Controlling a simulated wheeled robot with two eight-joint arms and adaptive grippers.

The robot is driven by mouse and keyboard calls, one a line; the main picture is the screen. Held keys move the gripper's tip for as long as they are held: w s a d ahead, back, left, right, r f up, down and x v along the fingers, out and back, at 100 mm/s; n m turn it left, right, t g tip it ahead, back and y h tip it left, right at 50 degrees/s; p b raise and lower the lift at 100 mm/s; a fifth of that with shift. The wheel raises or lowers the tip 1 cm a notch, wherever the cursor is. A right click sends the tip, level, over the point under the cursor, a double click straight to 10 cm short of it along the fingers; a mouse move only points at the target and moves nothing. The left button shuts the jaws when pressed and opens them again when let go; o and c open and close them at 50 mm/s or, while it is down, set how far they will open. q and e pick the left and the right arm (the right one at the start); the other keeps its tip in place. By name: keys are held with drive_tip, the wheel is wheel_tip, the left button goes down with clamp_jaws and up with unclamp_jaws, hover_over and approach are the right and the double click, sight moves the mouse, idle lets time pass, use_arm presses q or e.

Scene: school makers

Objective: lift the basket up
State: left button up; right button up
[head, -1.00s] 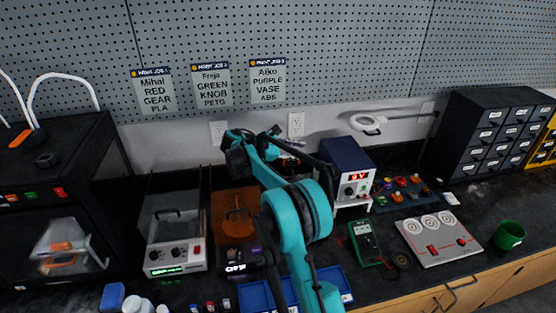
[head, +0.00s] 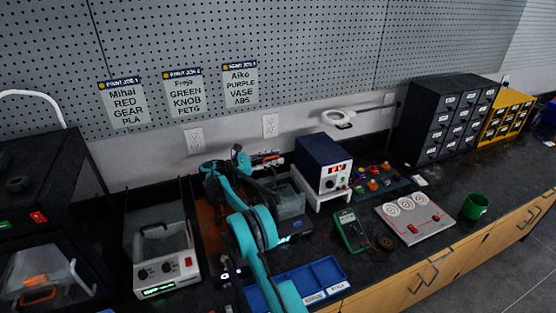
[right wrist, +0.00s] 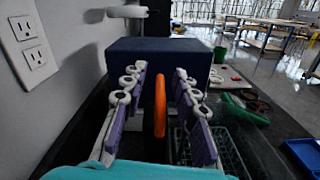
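A grey-green mesh basket (head: 290,203) sits on the dark worktop, left of the blue power supply. In the right wrist view its grid side (right wrist: 228,158) shows low, right of the middle, partly hidden by my fingers. An upright orange bar (right wrist: 160,105), apparently the basket's handle seen edge-on, stands between my right fingers with a gap on both sides. My right gripper (right wrist: 158,95) is open. In the head view the right gripper (head: 265,163) is small and partly hidden above the basket. My left gripper is not in view.
The blue power supply (head: 323,163) stands close ahead of my right gripper. A lab device (head: 160,270) is at left, a blue tray (head: 325,277) in front. A multimeter (head: 350,230), a white panel (head: 413,220) and a green cup (head: 475,206) lie right.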

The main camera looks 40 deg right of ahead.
drive_tip(key=shift+x, duration=1)
clamp_jaws()
drive_tip(key=shift+r, duration=0.15)
wheel_tip(320, 180, up, 8)
drive_tip(key=p, duration=0.3)
drive_tip(key=shift+p, duration=0.35)
drive_tip(key=shift+w, duration=0.1)
